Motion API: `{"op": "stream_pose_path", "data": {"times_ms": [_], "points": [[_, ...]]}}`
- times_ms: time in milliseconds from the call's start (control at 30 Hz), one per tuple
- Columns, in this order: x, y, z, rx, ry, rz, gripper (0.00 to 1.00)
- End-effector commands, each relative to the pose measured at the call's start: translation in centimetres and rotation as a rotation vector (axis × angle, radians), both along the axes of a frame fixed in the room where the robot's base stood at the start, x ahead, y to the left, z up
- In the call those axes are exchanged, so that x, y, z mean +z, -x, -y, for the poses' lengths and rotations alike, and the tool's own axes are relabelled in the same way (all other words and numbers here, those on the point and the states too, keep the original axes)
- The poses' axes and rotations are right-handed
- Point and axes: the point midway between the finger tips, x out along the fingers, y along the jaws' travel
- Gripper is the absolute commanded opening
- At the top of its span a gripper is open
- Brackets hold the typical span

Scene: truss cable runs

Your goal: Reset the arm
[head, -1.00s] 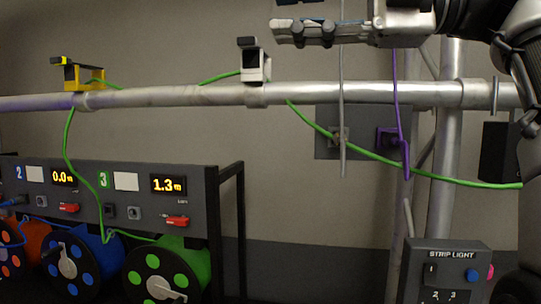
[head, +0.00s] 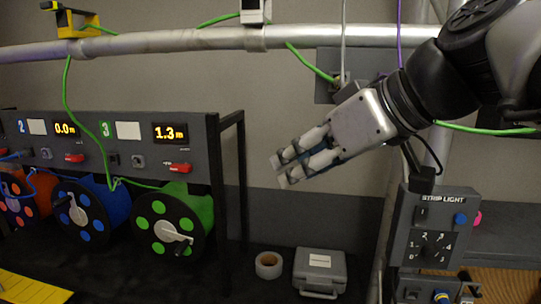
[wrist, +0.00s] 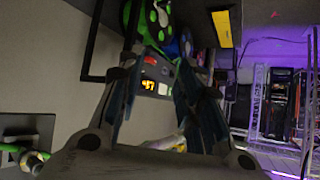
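My gripper (head: 281,172) hangs in front of the wall, below the truss pipe (head: 190,42), pointing down and left. Its fingers stand apart with nothing between them, as the wrist view also shows (wrist: 157,72). My arm comes in from the upper right. The green cable (head: 67,85) runs up from the reels to the pipe, along it, down to a wall plate and on to the right behind my arm.
A rack with lit displays (head: 170,132) and a green reel (head: 172,222) stands at left. A tape roll (head: 269,265) and grey case (head: 320,270) lie on the dark bench. A strip light panel (head: 436,235) stands at right. A purple cable (head: 399,30) hangs near the pipe.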

Motion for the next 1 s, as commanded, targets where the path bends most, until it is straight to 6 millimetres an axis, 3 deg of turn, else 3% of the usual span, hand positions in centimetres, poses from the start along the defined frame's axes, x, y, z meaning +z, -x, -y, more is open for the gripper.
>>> {"op": "stream_pose_path", "data": {"times_ms": [33, 100, 300, 400, 500, 667, 1000], "points": [[-3.3, 1.7, 0.5, -0.071, 0.013, -0.081, 0.33], [-7.7, 3.9, 1.6, -0.179, 0.035, -0.182, 0.33], [-19.7, 10.9, 5.4, -0.467, 0.128, -0.384, 0.33], [-24.2, 13.8, 7.1, -0.574, 0.172, -0.431, 0.33], [-27.4, 15.9, 8.4, -0.646, 0.205, -0.453, 0.33], [-29.7, 17.4, 9.4, -0.699, 0.228, -0.465, 0.33], [-29.8, 17.5, 9.5, -0.704, 0.229, -0.467, 0.33]]}}
